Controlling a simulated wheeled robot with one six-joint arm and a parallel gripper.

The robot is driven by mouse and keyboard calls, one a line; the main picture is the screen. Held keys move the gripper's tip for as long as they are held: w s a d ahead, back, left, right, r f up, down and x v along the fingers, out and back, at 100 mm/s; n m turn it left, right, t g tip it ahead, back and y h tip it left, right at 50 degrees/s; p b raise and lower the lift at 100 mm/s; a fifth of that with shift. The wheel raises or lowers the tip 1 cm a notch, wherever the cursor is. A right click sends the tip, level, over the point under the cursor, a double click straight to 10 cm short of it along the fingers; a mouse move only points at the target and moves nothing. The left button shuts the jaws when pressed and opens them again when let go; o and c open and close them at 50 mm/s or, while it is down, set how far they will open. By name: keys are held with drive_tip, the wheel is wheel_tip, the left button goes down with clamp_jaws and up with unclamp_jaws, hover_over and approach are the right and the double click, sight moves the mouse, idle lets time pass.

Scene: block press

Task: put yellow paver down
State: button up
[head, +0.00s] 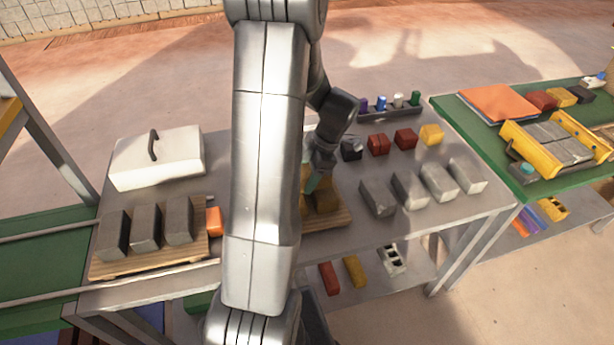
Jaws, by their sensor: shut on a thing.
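My gripper (313,182) is low over the right wooden pallet (335,218), partly hidden behind my own arm. It is shut on a yellow paver (304,200), of which only a narrow strip shows beside the arm. A brownish block (327,200) sits on the pallet just right of it. I cannot tell whether the held paver touches the pallet or that block. Another yellow block (431,134) lies at the back right of the grey table.
Grey blocks stand on the left pallet (160,259) beside an orange block (214,221). A white lidded box (157,157) is behind. Dark and red blocks (405,138) and a row of grey blocks (439,181) occupy the table's right. A yellow frame (545,160) is on the green table.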

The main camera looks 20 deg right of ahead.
drive_tip(key=shift+f, duration=0.35)
drive_tip(key=shift+f+b, duration=0.3)
drive_tip(key=shift+b, duration=0.15)
drive_tip(key=shift+f, duration=0.2)
drive_tip(key=o, duration=1.6)
drive_tip(key=shift+r, duration=0.1)
drive_tip(key=shift+r+p, duration=0.5)
drive_tip(key=b+v, duration=0.1)
drive_tip(key=v, duration=1)
drive_tip(key=shift+d+r+b, duration=0.15)
drive_tip(key=shift+r+b, duration=0.2)
drive_tip(key=shift+r, duration=0.05)
